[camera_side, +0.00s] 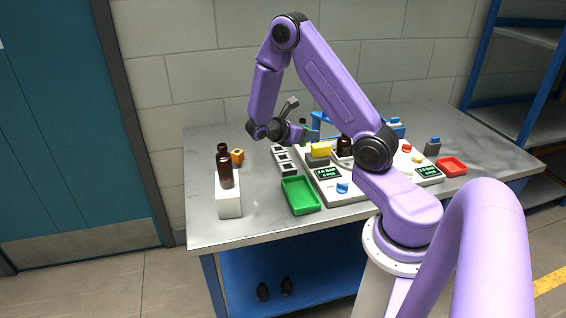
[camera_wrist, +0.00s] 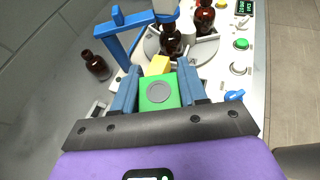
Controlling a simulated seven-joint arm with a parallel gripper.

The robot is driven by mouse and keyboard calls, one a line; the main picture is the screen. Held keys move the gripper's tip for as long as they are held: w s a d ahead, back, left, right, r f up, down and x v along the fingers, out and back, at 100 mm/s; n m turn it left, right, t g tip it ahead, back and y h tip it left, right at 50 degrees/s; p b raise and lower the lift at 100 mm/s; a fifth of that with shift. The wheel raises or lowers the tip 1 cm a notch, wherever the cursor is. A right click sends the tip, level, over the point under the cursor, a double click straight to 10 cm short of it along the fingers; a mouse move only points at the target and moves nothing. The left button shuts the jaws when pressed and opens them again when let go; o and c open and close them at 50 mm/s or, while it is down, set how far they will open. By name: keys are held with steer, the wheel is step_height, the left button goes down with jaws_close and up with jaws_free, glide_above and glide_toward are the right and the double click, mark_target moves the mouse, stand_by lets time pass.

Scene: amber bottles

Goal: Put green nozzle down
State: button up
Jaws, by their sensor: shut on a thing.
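The green nozzle (camera_wrist: 158,93) is a green block with a grey round face in the wrist view. My gripper (camera_wrist: 158,76) is shut on it, with one blue finger on each side. In the side view my gripper (camera_side: 304,132) is above the far-left part of the white station, and a bit of green (camera_side: 312,135) shows at its tip, partly hidden. A green tray (camera_side: 300,208) lies empty at the table's front, apart from the gripper. A yellow block (camera_side: 320,149) sits on a grey holder just below; it also shows beyond the nozzle in the wrist view (camera_wrist: 156,66).
An amber bottle (camera_side: 224,171) stands on a white block (camera_side: 229,206) at left, near an orange piece (camera_side: 237,156). A blue frame (camera_wrist: 119,30) and amber bottles (camera_wrist: 170,42) are close ahead in the wrist view. A red tray (camera_side: 452,166) lies at right.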

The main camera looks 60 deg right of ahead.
steer(key=shift+a+f, duration=0.1)
steer(key=shift+a, duration=0.25)
steer(key=shift+w+f, duration=0.1)
steer(key=shift+f, duration=0.05)
steer(key=w+d+f, duration=0.4)
steer(key=w+d, duration=0.1)
steer(key=w, duration=0.2)
glide_above(287, 156)
steer(key=shift+m+g, duration=0.3)
steer(key=shift+g, duration=0.1)
step_height(287, 156, down, 5)
steer(key=shift+f, duration=0.1)
steer(key=shift+w+d+f, duration=0.15)
steer(key=shift+w+f, duration=0.05)
steer(key=shift+f, duration=1.55)
steer(key=shift+f, duration=0.4)
